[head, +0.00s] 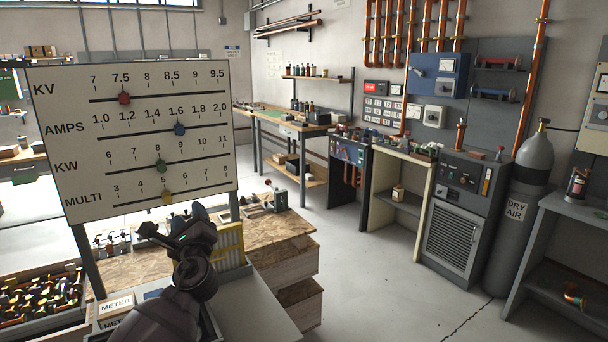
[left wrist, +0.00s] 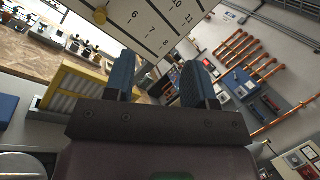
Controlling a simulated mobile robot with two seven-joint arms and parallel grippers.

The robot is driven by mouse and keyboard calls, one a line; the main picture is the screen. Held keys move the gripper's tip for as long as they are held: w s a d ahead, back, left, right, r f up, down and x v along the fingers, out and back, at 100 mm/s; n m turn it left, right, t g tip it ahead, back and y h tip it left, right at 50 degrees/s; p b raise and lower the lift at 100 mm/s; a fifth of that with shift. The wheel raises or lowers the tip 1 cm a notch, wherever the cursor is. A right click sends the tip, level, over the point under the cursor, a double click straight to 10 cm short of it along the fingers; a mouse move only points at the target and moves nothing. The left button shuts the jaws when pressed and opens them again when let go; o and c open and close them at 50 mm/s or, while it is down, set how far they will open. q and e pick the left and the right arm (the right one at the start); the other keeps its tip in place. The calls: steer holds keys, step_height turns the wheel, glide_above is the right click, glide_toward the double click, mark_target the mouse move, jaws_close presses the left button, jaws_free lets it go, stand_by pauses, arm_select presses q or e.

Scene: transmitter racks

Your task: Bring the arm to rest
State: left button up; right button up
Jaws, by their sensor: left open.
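My left gripper (head: 178,232) is in front of the lower right part of the white scale board, at the end of my arm rising from the bottom edge. Its two blue-grey fingers stand apart in the left wrist view (left wrist: 158,78), with nothing between them. The white scale board (head: 140,143) has four rows: KV, AMPS, KW and MULTI. Its red marker (head: 124,98) is near 7.5, the blue marker (head: 180,129) near 1.6, the green marker (head: 161,165) near 8 and the yellow marker (head: 167,197) near 5. My right gripper is not in view.
A yellow-framed ribbed item (head: 230,245) stands close beside my left gripper. A wooden bench (head: 285,235) lies behind it. A bin of small metal parts (head: 40,295) is at the lower left. A grey "DRY AIR" cylinder (head: 520,215) stands at right. The floor between is clear.

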arm_select(q)
steer(key=s+d+f+n+g+h, duration=0.1)
steer(key=s+d+f+n+h, duration=0.1)
steer(key=s+f+n+h, duration=0.45)
steer(key=s+d+f+n+g+h, duration=0.1)
steer(key=s+d+f+n+h, duration=0.2)
steer(key=f+n, duration=0.6)
steer(key=s+a+f+n+g, duration=0.2)
steer(key=s+f, duration=0.4)
steer(key=s, duration=0.3)
steer(key=s+a+f+n+g+y, duration=0.1)
steer(key=s+a+f+n+g, duration=0.1)
steer(key=s+f, duration=0.5)
steer(key=s+a+f+n+g, duration=0.2)
steer(key=s+f, duration=0.5)
steer(key=s, duration=0.6)
steer(key=shift+s+a+n, duration=0.25)
steer(key=shift+a+n, duration=0.15)
steer(key=shift+n, duration=0.45)
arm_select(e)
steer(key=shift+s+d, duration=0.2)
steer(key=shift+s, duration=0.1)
